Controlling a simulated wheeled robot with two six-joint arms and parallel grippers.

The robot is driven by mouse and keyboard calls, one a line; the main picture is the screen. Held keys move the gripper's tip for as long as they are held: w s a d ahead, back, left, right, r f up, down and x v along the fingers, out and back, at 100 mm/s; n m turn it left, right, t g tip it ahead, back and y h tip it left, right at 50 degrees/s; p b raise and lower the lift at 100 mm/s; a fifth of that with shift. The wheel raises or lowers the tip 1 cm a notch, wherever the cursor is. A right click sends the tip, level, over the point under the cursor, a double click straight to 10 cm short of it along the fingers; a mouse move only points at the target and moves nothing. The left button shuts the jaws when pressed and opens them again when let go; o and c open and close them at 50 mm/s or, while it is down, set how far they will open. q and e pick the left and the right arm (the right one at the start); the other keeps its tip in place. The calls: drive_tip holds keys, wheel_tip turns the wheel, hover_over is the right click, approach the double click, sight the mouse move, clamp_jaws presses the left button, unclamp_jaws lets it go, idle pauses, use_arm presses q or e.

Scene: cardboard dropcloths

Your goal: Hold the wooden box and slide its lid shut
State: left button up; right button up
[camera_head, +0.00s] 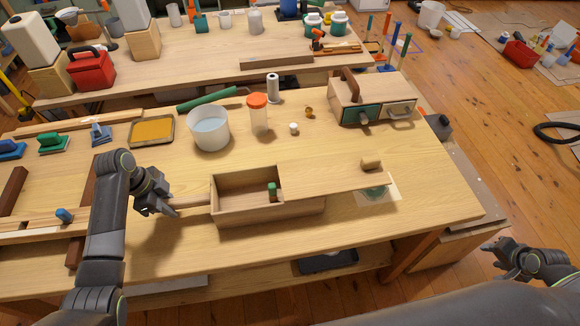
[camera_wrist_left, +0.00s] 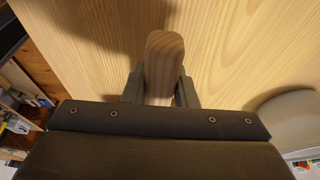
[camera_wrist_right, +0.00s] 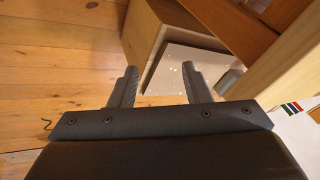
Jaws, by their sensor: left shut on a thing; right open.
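The wooden box (camera_head: 266,213) stands on the workbench, its left part uncovered with a small green-topped item (camera_head: 272,190) inside. Its lid (camera_head: 330,179) lies over the right part and sticks out well past the box's right end. A wooden knob (camera_head: 371,162) sits near the lid's right end. My left gripper (camera_head: 174,210) is shut on the box's wooden handle (camera_head: 194,202) at the left end; the handle (camera_wrist_left: 163,66) shows between the fingers in the left wrist view. My right gripper (camera_head: 512,258) is open and empty, off the bench at the right; its fingers (camera_wrist_right: 157,84) show apart.
Under the lid's overhang is a greenish round thing (camera_head: 374,192) on a pale sheet. Behind the box stand a white bucket (camera_head: 209,130), an orange-capped jar (camera_head: 257,116) and a small drawer cabinet (camera_head: 371,104). The bench's right front is clear.

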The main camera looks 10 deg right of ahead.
drive_tip(key=w+a+r+n+y, duration=0.1)
drive_tip(key=w+a+r, duration=0.1)
drive_tip(key=w+r, duration=0.2)
drive_tip(key=w+a+r+n+t+y, duration=0.1)
drive_tip(key=w+a+r, duration=0.2)
drive_tip(key=w, duration=0.3)
drive_tip(key=w+a+r+n+y, duration=0.1)
drive_tip(key=w+a+r, duration=0.2)
drive_tip(key=w+r, duration=0.2)
drive_tip(key=shift+w+a+r+n, duration=0.2)
drive_tip(key=shift+w+n, duration=0.1)
drive_tip(key=shift+n, duration=0.1)
drive_tip(key=w+a+r+n+y, duration=0.2)
drive_tip(key=w+a+r+n, duration=0.35)
drive_tip(key=w, duration=0.25)
wheel_tip(320, 180, up, 6)
drive_tip(key=n+g+y, duration=0.2)
drive_tip(key=n+g, duration=0.3)
drive_tip(key=n, duration=1.5)
hover_over(375, 159)
drive_tip(key=d, duration=0.1)
drive_tip(key=shift+w+r+m, duration=0.15)
drive_tip(key=shift+m, duration=0.1)
drive_tip(key=shift+a+r+n+g, duration=0.4)
drive_tip(key=shift+a+n, duration=0.1)
drive_tip(key=shift+n, duration=0.4)
drive_tip(key=shift+a+f, duration=0.1)
drive_tip(key=shift+f, duration=4.4)
